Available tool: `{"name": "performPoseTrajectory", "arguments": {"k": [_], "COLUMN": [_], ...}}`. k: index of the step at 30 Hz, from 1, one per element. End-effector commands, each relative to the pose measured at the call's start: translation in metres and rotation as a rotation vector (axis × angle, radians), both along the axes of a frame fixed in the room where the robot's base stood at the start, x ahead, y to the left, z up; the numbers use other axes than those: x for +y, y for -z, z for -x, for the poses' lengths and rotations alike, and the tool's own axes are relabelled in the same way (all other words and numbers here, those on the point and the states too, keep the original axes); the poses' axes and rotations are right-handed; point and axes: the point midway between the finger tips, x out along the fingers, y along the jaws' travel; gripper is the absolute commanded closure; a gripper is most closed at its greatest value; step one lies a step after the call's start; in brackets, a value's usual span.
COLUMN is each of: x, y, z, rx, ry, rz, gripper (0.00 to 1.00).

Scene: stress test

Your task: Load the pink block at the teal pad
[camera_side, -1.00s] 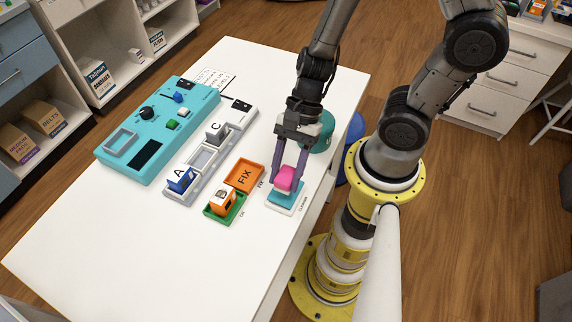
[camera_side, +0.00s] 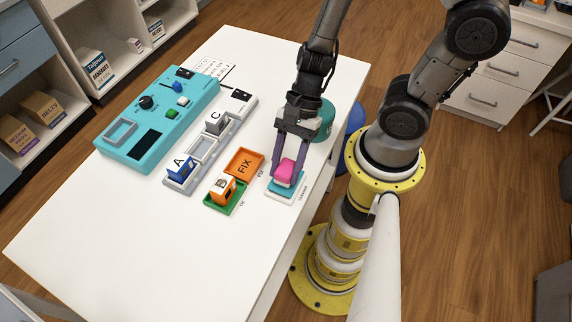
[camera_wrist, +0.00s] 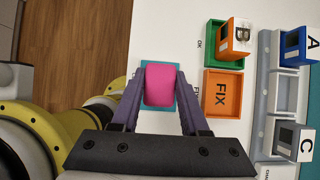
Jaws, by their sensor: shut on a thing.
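The pink block (camera_side: 285,172) is between the fingers of my gripper (camera_side: 287,174), which is shut on it. The block also shows in the wrist view (camera_wrist: 160,85), with a finger against each side. It is at the teal pad (camera_side: 285,188), directly over it; whether it touches the pad I cannot tell. Edges of the teal pad show around the block in the wrist view (camera_wrist: 146,67). The pad lies on a white base plate (camera_side: 279,198) near the table's right edge.
Left of the pad are an empty orange FIX tray (camera_side: 258,163) and a green tray (camera_side: 210,206) holding an orange block (camera_side: 222,189). Farther left are a grey rack with blocks A (camera_side: 180,171) and C (camera_side: 216,122), and a teal tester (camera_side: 190,110). The table front is clear.

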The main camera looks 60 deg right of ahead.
Motion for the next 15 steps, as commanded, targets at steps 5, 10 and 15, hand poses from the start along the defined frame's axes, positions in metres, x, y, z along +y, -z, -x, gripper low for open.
{"name": "performPoseTrajectory", "arguments": {"k": [5, 10, 15], "x": [0.0001, 0.0001, 0.0000], "y": [0.0017, 0.0036, 0.0054], "z": [-0.0002, -0.0003, -0.0005], "rx": [0.000, 0.000, -0.001], "ry": [0.000, 0.000, 0.001], "rz": [0.000, 0.000, 0.000], "gripper": [1.00, 1.00, 1.00]}}
